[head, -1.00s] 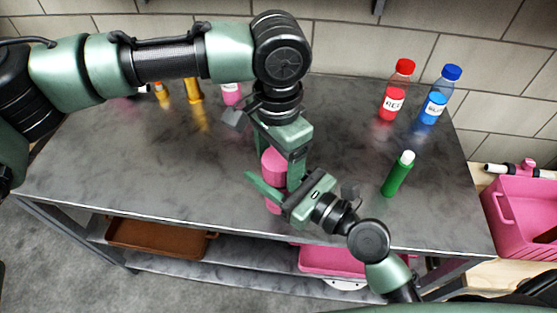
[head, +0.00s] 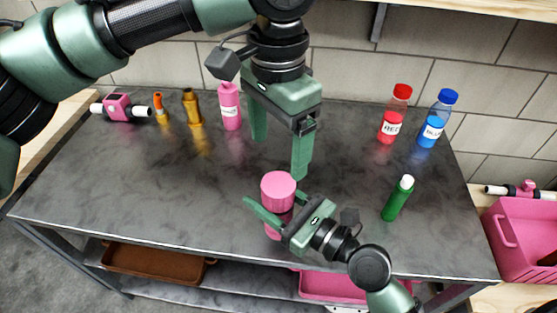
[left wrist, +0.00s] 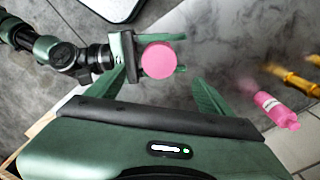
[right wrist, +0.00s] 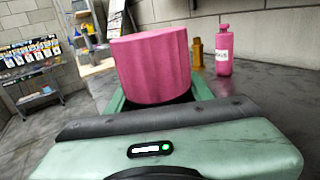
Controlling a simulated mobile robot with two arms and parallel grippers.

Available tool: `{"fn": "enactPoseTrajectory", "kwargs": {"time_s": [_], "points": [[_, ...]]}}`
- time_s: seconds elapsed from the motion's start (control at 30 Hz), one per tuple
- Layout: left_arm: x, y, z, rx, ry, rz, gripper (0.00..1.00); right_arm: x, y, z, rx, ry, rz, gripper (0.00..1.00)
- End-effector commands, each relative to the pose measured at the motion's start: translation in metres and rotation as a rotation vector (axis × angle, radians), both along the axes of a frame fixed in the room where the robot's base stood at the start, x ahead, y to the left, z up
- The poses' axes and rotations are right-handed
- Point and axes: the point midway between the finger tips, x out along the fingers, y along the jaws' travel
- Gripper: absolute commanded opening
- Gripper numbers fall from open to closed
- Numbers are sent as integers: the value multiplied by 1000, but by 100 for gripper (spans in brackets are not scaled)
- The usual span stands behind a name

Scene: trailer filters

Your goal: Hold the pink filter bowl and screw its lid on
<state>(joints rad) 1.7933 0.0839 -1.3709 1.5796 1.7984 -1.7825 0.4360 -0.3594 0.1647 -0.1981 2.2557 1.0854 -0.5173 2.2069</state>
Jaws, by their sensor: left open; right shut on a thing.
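The pink lid (head: 278,190) sits on top of the pink filter bowl (head: 273,232), upright over the table's front part; I cannot tell how tightly it is seated. My right gripper (head: 276,218) is shut around the bowl below the lid and hides much of it. The lid fills the middle of the right wrist view (right wrist: 152,65). My left gripper (head: 280,158) is open and empty above the lid, fingers pointing down, apart from it. In the left wrist view the round lid top (left wrist: 159,61) shows between its spread fingers.
A pink bottle (head: 230,107), brass fittings (head: 192,108) and a pink-and-white filter part (head: 119,107) stand at the back left. Red (head: 395,115) and blue (head: 437,119) bottles and a green one (head: 398,198) stand right. A pink crate (head: 525,235) is beyond the table's right edge.

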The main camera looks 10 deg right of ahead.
Motion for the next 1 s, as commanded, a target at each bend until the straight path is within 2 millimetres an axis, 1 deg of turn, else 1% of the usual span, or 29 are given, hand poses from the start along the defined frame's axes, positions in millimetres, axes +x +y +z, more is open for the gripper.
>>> {"fn": "enactPoseTrajectory", "kwargs": {"time_s": [0.13, 0.67, 0.77, 0.87, 0.97, 1.0], "points": [[0, 0, 6, 1, 0, 0, 81, 0, 0, 1, 1, -2, 0, 0], [0, 1, 6, 1, 0, 1, 81, 0, 0, 1, 1, -2, 0, 0], [3, 1, 5, -11, 4, 7, 81, 0, 0, 1, 1, -2, 0, 0], [19, -1, -1, -80, 19, 36, 81, 0, 0, 1, 1, -2, 0, 0], [56, 1, -14, -225, 35, 100, 81, 0, 0, 1, 1, -2, 0, 0], [77, 4, -21, -298, 33, 136, 81, 0, 0, 1, 1, -2, 0, 0]]}}
